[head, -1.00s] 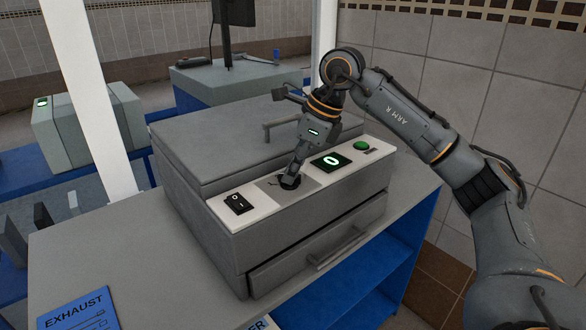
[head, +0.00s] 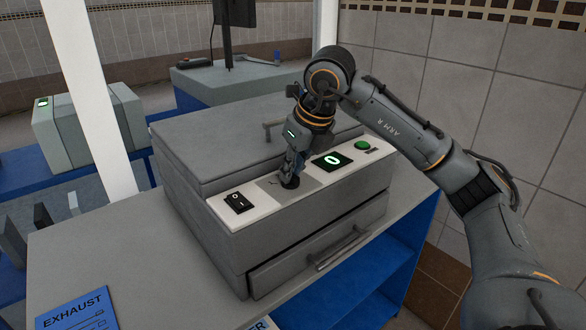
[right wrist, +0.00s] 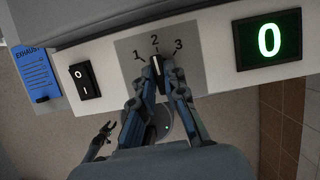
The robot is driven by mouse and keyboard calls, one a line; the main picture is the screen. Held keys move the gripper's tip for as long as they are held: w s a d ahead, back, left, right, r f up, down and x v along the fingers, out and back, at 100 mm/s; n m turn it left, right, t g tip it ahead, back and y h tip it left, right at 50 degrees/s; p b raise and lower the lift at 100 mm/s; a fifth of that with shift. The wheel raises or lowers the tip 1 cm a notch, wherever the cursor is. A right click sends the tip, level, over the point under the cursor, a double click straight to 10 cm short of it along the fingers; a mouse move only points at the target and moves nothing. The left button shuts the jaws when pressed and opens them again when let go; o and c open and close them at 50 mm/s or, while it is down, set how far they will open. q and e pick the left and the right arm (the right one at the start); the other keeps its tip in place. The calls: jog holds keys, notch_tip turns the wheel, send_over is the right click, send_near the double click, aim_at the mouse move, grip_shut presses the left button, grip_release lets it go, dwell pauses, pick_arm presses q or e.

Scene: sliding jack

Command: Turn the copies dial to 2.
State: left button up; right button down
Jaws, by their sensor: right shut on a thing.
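The copies dial (right wrist: 157,68) is a dark knob with a white line on a grey plate marked 1, 2 and 3. In the right wrist view its white line points up at the 2. My right gripper (right wrist: 160,75) is shut on the dial, one finger on each side. In the head view my right gripper (head: 290,178) reaches down to the dial from above and hides most of it. A small dark gripper, seemingly my left one (right wrist: 104,132), shows low at the left in the right wrist view. Its jaws are too small to judge.
On the same white panel are a black rocker switch (head: 238,203), a display (head: 332,160) reading a green 0, and a green button (head: 362,144). A drawer handle (head: 340,248) sticks out in front. A lid handle (head: 273,127) stands behind. A blue EXHAUST card (head: 78,310) lies front left.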

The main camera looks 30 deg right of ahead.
jog(key=shift+m, duration=0.3)
jog(key=c, duration=1.4)
grip_release()
jog(key=shift+r, duration=0.1)
jog(key=v, duration=1.1)
jog(key=shift+s+a+r, duration=0.1)
jog(key=shift+a+r, duration=0.05)
jog(key=shift+r, duration=0.25)
